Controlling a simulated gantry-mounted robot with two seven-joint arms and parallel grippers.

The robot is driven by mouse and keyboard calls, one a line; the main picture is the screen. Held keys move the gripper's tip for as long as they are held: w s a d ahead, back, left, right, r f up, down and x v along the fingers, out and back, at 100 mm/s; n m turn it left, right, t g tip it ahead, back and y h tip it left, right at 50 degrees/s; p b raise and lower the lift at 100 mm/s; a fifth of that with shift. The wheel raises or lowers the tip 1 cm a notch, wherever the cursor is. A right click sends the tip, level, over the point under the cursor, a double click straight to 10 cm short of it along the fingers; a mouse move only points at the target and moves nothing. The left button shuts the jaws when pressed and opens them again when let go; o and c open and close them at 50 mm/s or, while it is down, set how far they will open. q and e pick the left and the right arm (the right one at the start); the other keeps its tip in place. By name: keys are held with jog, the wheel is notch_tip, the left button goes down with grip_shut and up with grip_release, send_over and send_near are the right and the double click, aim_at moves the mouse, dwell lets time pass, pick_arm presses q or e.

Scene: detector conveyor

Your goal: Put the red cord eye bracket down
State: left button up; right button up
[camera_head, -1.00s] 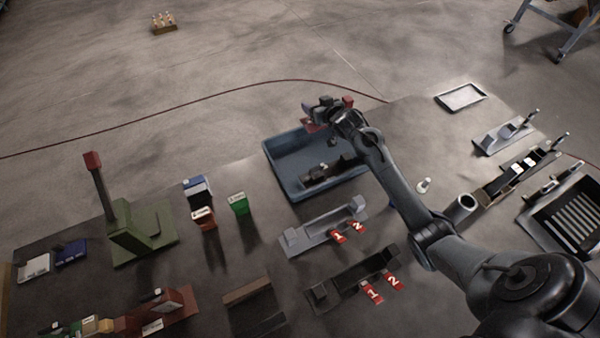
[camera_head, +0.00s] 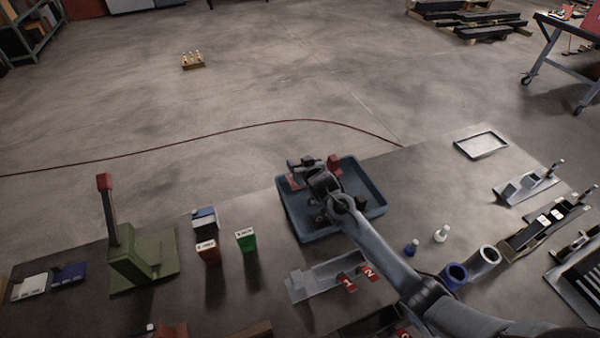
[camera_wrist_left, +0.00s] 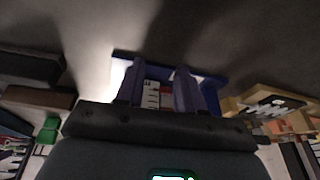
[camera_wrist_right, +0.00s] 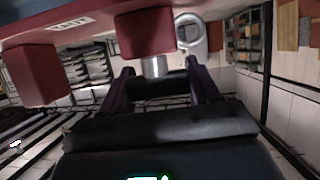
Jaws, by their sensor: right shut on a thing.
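The red cord eye bracket (camera_wrist_right: 68,40) fills the upper left of the right wrist view, with a white label, red blocks, a metal pin and a metal ring beside it. My right gripper (camera_wrist_right: 160,85) is shut on it. In the head view the right gripper (camera_head: 312,168) is over the back-left part of the blue tray (camera_head: 376,203), with red bracket parts (camera_head: 334,161) showing beside it. The arm hides much of the tray floor, and I cannot tell whether the bracket touches it. My left gripper (camera_wrist_left: 158,88) is open, seen only in its wrist view, facing a blue object with a white label (camera_wrist_left: 150,97).
A green stand with a red-topped post (camera_head: 125,255) and small labelled boxes (camera_head: 246,239) stand left of the tray. A grey fixture with red number tags (camera_head: 320,279) is in front.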

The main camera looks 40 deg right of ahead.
pick_arm(q)
jog(key=shift+d+f+b, duration=0.2)
jog(key=shift+f+b, duration=0.05)
jog(key=shift+b, duration=0.05)
pick_arm(e)
jog(key=shift+a+f, duration=0.1)
jog(key=shift+f, duration=1.9)
jog(key=shift+w, duration=0.1)
pick_arm(q)
jog(key=shift+f, duration=0.1)
pick_arm(e)
jog(key=shift+f, duration=0.15)
pick_arm(q)
jog(key=shift+a+f, duration=0.1)
pick_arm(e)
jog(key=shift+f, duration=0.35)
jog(key=shift+f, duration=0.1)
jog(key=o, duration=1.5)
jog(key=shift+o, duration=0.2)
